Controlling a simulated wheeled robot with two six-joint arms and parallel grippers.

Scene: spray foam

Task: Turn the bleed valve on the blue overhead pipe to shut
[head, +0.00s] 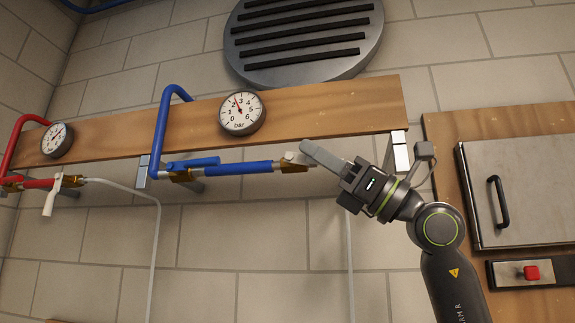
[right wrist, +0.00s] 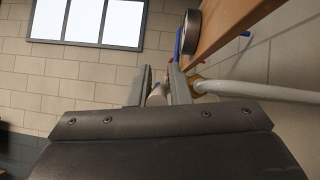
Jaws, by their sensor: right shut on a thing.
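The brass fitting (right wrist: 196,80) shows just beside the right finger there. The handle's exact angle is hard to tell, as the fingers cover most of it. My left gripper is not in view.
A pressure gauge (head: 242,113) sits on the wooden board (head: 320,108) above the pipe. A blue lever (head: 195,163) lies along the pipe further left. A red pipe (head: 18,135) with a white-handled valve (head: 50,196) is at far left. A metal cabinet (head: 520,185) stands right of my arm.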

